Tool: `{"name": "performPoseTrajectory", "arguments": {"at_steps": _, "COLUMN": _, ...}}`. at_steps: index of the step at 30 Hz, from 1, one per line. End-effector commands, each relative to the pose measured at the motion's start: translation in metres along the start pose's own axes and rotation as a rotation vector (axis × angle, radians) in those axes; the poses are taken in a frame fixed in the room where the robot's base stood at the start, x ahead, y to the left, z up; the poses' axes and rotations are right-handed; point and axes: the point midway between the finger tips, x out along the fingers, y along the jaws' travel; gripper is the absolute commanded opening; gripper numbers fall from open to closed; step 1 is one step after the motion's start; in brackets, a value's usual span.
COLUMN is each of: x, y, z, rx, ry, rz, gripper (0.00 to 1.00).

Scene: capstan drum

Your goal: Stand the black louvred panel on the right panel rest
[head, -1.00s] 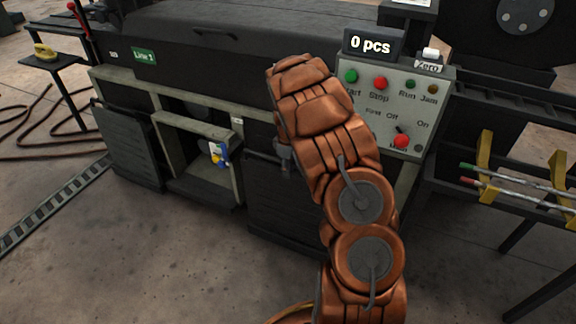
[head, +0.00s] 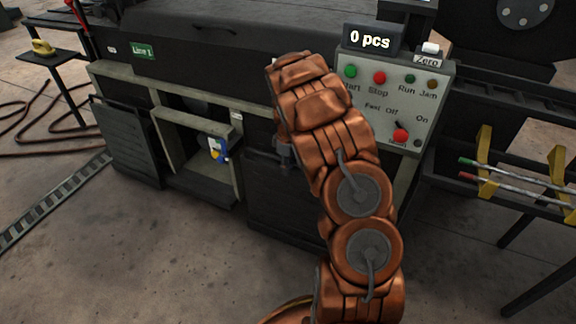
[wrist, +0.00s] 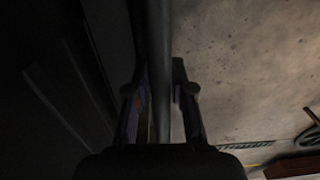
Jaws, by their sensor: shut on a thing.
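The black louvred panel (head: 280,205) stands upright, low at the front of the machine, right of the open bay. My arm covers its right part. My gripper (head: 284,152) is at the panel's top edge, mostly hidden behind my forearm. In the wrist view my gripper (wrist: 160,97) is shut on a long dark edge (wrist: 158,45) running between its two fingers, which looks like the panel's. I cannot tell the right panel rest from the dark parts around it.
Another dark panel (head: 127,145) stands left of the open bay (head: 200,185). A control box (head: 410,105) is right of my arm. A rack with yellow brackets (head: 483,160) and rods stands farther right. Hoses (head: 40,150) lie at left. The floor in front (head: 130,240) is clear.

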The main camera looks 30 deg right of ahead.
Motion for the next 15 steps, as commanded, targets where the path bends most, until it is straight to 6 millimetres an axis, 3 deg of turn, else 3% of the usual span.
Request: {"name": "performPoseTrajectory", "arguments": {"at_steps": 15, "x": 0.0035, "y": 0.0006, "z": -0.0006, "rx": 0.0, "ry": 0.002, "rz": 0.002, "gripper": 0.0}}
